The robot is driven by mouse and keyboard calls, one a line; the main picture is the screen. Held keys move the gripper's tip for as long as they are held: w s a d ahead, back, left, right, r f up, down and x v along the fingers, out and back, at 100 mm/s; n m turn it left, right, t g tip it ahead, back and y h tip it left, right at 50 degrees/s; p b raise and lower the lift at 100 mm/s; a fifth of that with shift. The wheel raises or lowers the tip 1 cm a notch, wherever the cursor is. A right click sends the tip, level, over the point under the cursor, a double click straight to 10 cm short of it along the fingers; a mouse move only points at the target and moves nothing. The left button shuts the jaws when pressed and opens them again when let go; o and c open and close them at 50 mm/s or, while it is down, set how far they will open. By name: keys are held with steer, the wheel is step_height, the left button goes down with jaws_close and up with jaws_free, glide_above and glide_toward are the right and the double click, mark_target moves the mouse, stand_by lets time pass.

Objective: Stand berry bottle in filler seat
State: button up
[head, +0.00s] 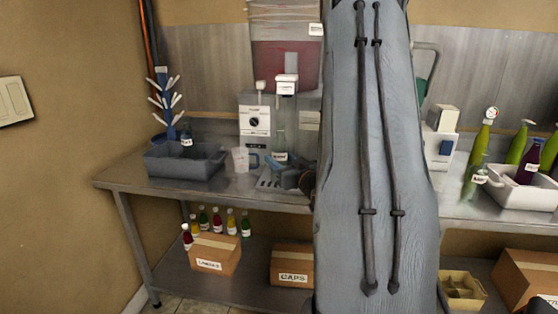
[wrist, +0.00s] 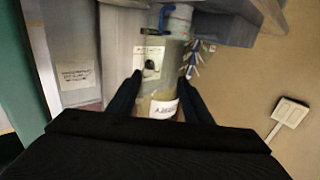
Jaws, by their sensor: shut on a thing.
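A pale, see-through bottle (head: 279,143) with a white label stands upright below the filler nozzle (head: 286,85), beside the filler's dial panel (head: 255,122). My arm covers much of the space to its right, and I cannot see the filler seat clearly. In the wrist view, my gripper (wrist: 160,95) has a dark finger on each side of a labelled bottle (wrist: 163,108) and is shut on it. The label is too blurred to read for sure. The dial panel (wrist: 150,62) shows beyond the bottle. I cannot tell whether the bottle's base touches the seat.
A drying tree (head: 168,95) rises by the bin. A white tray (head: 515,192) and green bottles (head: 518,145) are at right. Boxes and several bottles sit on the lower shelf.

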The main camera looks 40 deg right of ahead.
steer(key=w+d+b, duration=0.2)
steer(key=w+d, duration=0.6)
steer(key=d, duration=0.1)
steer(key=shift+w+d+f, duration=0.15)
steer(key=shift+d+f, duration=0.2)
stand_by(0.3)
steer(key=shift+f, duration=0.2)
stand_by(0.7)
steer(key=shift+f+b, duration=0.5)
steer(key=shift+f, duration=0.45)
stand_by(1.4)
steer(key=o, duration=1.3)
